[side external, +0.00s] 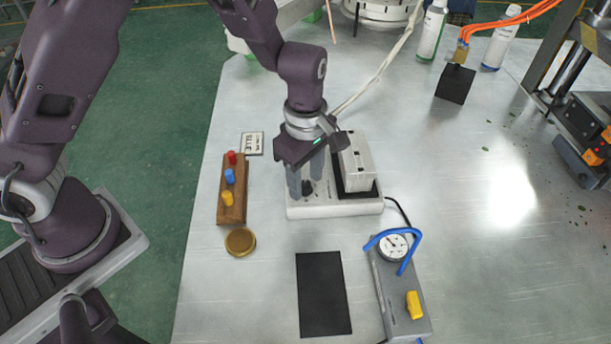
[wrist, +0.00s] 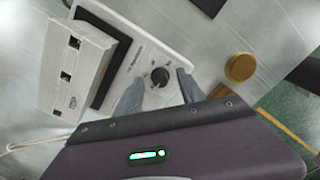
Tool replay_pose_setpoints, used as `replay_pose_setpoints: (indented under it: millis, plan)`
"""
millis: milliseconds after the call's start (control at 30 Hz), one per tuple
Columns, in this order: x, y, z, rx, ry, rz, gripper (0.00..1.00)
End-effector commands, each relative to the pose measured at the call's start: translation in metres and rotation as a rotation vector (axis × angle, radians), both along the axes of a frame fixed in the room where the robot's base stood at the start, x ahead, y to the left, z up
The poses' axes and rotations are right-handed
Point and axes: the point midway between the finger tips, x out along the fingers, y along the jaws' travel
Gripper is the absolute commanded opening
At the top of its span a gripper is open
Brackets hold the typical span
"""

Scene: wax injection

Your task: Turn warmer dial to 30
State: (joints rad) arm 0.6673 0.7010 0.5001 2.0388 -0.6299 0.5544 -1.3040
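The warmer (side external: 335,209) is a white box on the metal table, with a black pad and a pale block (side external: 356,160) on it. Its black dial (wrist: 160,76) shows in the wrist view on the warmer's face; the number it points to is too small to read. My gripper (wrist: 157,88) points down over the dial with its two grey fingers apart, one on each side of the knob. In the side external view my gripper (side external: 306,186) is at the left part of the warmer, with the dial between the fingers. I cannot tell whether the fingers touch it.
A wooden rack (side external: 232,205) with red, blue and yellow pegs stands left of the warmer, near a brass disc (side external: 240,242). A black mat (side external: 323,294) and a grey gauge box (side external: 387,285) with a blue tube lie in front. The table's right side has free room.

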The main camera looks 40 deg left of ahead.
Motion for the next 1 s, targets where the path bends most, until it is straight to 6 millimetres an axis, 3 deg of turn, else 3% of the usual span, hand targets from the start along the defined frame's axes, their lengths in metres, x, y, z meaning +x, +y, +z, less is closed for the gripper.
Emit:
replay_pose_setpoints:
  millis: [267, 633, 1000]
  plan:
    - [0.0, 0.0, 0.001, 0.0, 0.0, -0.001, 0.46]
    - [0.001, 0.0, 0.065, -0.001, -0.003, -0.001, 0.46]
    - [-0.001, 0.001, 0.074, -0.006, -0.001, -0.01, 0.46]
